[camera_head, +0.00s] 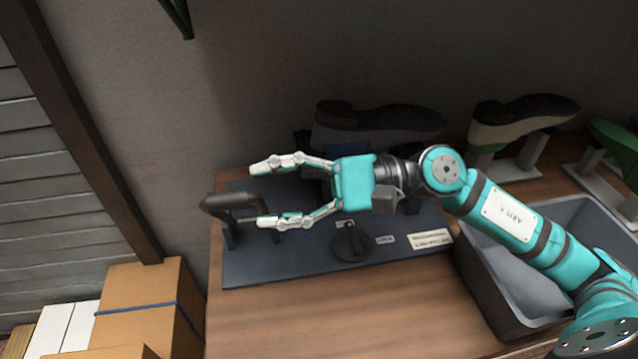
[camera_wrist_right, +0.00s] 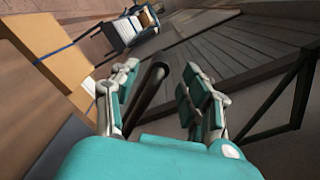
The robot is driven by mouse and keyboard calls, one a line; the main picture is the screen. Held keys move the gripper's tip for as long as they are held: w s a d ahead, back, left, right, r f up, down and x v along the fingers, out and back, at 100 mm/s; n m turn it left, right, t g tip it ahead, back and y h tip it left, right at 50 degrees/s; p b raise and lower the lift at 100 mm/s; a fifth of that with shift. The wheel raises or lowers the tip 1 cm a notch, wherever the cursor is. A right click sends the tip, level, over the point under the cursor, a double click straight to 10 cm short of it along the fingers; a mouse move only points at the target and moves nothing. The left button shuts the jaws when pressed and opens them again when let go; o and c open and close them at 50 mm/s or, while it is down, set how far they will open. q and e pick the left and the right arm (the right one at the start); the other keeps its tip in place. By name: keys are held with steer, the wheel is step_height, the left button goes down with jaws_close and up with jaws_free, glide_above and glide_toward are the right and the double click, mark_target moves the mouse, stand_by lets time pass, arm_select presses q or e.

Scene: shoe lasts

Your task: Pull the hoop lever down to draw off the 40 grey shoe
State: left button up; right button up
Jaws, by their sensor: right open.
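The dark hoop lever (camera_head: 228,203) stands at the left end of a dark base plate (camera_head: 290,268) on the wooden bench. My right gripper (camera_head: 262,195) is open and points left, its fingers apart beside the hoop. In the right wrist view the hoop's dark bar (camera_wrist_right: 147,92) shows between the two open fingers (camera_wrist_right: 155,88); I cannot tell whether they touch it. A dark grey shoe (camera_head: 375,122) sits behind my right wrist, its lower part and support partly hidden. I cannot read its size. My left gripper is not in view.
A round black knob (camera_head: 350,242) and small labels (camera_head: 432,238) are on the plate. A grey bin (camera_head: 490,290) stands at the right under my arm. Another shoe (camera_head: 525,112) and a green last (camera_head: 612,148) are behind it. Cardboard boxes (camera_head: 150,305) stand at the lower left.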

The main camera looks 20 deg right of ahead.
steer(key=s+d, duration=0.1)
steer(key=d, duration=0.5)
steer(key=shift+s, duration=0.1)
